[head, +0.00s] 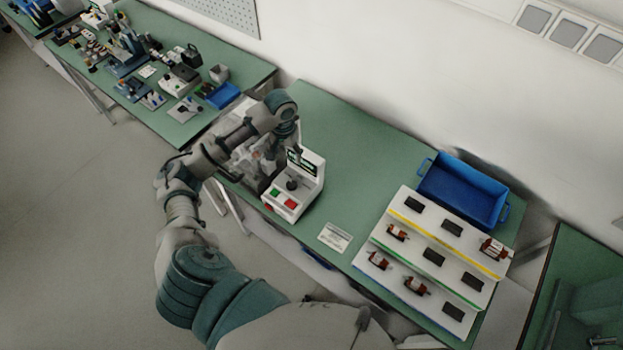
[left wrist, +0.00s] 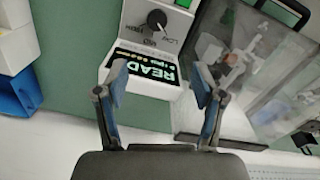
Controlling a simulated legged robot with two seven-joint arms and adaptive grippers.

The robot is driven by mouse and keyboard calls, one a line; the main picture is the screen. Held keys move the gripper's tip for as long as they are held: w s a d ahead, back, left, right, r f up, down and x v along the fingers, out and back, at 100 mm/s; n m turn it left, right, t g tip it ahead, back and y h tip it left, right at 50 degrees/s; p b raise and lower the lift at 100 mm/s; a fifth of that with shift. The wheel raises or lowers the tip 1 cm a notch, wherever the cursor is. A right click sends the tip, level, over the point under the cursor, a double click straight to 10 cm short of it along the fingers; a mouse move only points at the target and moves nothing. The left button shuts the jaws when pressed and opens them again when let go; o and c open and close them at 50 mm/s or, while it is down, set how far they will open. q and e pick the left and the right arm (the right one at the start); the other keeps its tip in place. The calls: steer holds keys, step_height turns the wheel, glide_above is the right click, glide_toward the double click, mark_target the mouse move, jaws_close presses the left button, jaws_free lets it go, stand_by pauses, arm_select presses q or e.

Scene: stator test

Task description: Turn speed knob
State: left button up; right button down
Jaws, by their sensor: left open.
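The test unit (head: 313,172) is a white box with a dark screen and red and green buttons, on the green bench. In the left wrist view its panel appears upside down. The black speed knob (left wrist: 157,18) has a white pointer mark and LOW and HIGH labels beside it. The lit display (left wrist: 146,68) with green text lies between the knob and my gripper. My left gripper (left wrist: 158,84) is open and empty, its fingers spread on either side of the display, short of the knob. In the head view it hangs by the back of the unit (head: 290,138). My right gripper is not in view.
A clear-walled enclosure (left wrist: 255,85) stands beside the unit. A blue bin (head: 462,188) and a stepped white rack (head: 405,226) with several motor parts stand to the right. A white card (head: 335,237) lies on the bench. The bench between unit and bin is clear.

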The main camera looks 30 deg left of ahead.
arm_select(q)
glide_above(291, 184)
step_height(291, 184, down, 7)
step_height(291, 184, down, 10)
steer(key=shift+a+p, duration=0.15)
steer(key=shift+p, duration=0.55)
steer(key=shift+d, duration=0.2)
steer(key=shift+d, duration=0.1)
steer(key=shift+c, duration=0.9)
steer(key=shift+r, duration=0.1)
steer(key=c, duration=0.8)
steer(key=shift+c, duration=0.8)
